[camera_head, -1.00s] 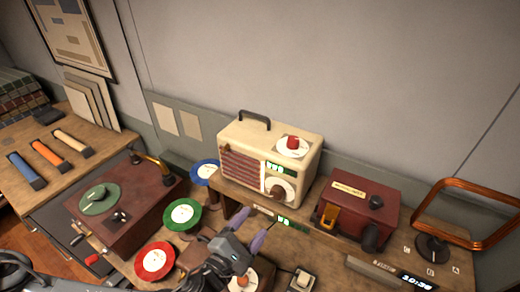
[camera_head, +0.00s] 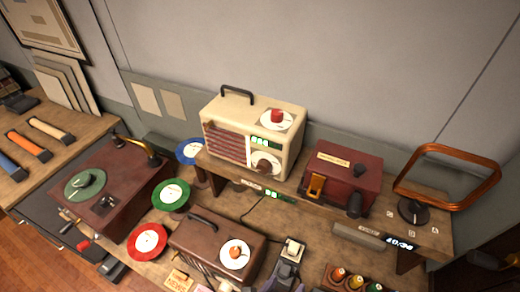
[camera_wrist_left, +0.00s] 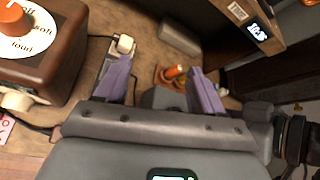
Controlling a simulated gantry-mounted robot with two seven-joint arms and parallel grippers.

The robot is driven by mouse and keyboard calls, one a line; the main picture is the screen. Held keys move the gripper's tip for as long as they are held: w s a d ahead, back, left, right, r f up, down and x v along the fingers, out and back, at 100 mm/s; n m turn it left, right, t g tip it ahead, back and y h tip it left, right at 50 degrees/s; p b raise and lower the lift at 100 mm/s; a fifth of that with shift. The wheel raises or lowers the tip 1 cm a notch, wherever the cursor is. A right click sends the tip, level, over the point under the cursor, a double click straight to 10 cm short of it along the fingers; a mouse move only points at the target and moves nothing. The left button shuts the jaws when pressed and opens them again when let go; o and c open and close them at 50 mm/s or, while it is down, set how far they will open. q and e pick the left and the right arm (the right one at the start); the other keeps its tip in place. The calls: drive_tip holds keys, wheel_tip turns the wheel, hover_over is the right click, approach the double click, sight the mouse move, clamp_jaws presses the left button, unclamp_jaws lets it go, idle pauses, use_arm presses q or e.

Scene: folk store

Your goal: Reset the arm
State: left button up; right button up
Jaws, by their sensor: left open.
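My left gripper (camera_wrist_left: 160,85) shows best in the left wrist view, with its two purple fingers spread and nothing between them in contact. In that view, its left finger is beside a white-topped switch (camera_wrist_left: 125,43), and an orange knob (camera_wrist_left: 174,71) shows beyond the gap. A brown radio with a round white dial (camera_wrist_left: 30,35) is to its left. In the head view, the gripper is low at the bottom edge, near the brown radio (camera_head: 205,235) and the switch (camera_head: 293,248), and hard to make out. My right gripper is not seen.
A cream radio (camera_head: 225,115) and a red box (camera_head: 340,180) stand on the raised shelf, with a copper loop antenna (camera_head: 490,180) at right. A red record player (camera_head: 125,205) and colored discs (camera_head: 147,241) are at left. A knob panel (camera_head: 335,278) is at the front.

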use_arm(q)
drive_tip(key=s+a+f+n+g+y, duration=0.2)
drive_tip(key=s+a+n, duration=0.1)
drive_tip(key=a+n, duration=0.75)
drive_tip(key=s+a+f+n+g+y, duration=0.25)
drive_tip(key=a+n, duration=0.55)
drive_tip(key=n, duration=0.5)
drive_tip(key=s+a+f+n+g+y, duration=0.2)
drive_tip(key=a+f+n, duration=0.1)
drive_tip(key=a+n, duration=0.75)
wheel_tip(320, 180, up, 14)
drive_tip(key=d+n+p, duration=0.1)
drive_tip(key=n+p, duration=0.1)
drive_tip(key=p, duration=1.2)
drive_tip(key=shift+d+r, duration=0.2)
